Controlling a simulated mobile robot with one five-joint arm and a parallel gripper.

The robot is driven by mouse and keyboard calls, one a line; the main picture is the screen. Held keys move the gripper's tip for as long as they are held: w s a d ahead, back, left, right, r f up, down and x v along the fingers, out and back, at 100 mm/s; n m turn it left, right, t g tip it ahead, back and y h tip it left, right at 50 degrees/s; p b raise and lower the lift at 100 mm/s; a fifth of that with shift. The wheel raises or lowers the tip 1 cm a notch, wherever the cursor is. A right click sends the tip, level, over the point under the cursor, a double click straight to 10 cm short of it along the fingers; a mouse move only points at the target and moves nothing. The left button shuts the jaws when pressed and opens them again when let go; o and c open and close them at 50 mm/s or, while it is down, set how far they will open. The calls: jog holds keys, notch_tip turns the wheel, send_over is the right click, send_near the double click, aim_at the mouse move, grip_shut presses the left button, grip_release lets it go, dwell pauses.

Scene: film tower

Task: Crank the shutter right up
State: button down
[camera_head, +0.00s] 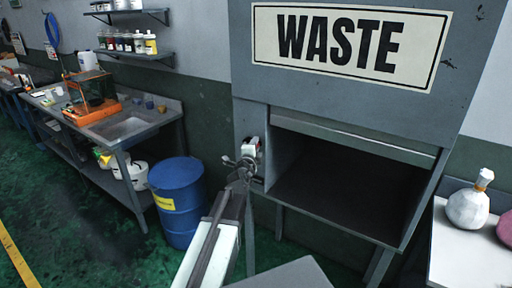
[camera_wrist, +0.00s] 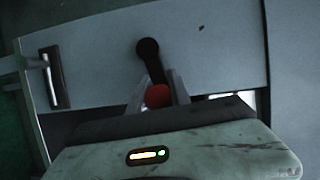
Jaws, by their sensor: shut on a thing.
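The shutter (camera_head: 352,137) shows as a pale strip across the top of the cabinet's opening, under the WASTE sign. Most of the opening below it is uncovered and dark inside. The crank (camera_wrist: 149,58) is a black arm on a grey panel in the wrist view, slanting down to a red knob (camera_wrist: 158,96). My gripper (camera_wrist: 158,84) is shut on the red knob, one finger on each side. In the head view my gripper (camera_head: 241,172) is at the left side of the opening, where the crank is small and partly hidden.
The grey waste cabinet (camera_head: 253,84) stands on legs against the wall. A blue drum (camera_head: 176,199) stands left of my arm. A workbench (camera_head: 150,122) with an orange-framed case runs along the left wall.

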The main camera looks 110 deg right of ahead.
jog(key=shift+w+d+r, duration=0.2)
jog(key=shift+w+d, duration=0.05)
jog(key=shift+w, duration=0.2)
jog(key=c, duration=1.3)
grip_release()
jog(key=shift+w, duration=0.15)
jog(key=v, duration=0.7)
jog(key=shift+a, duration=0.45)
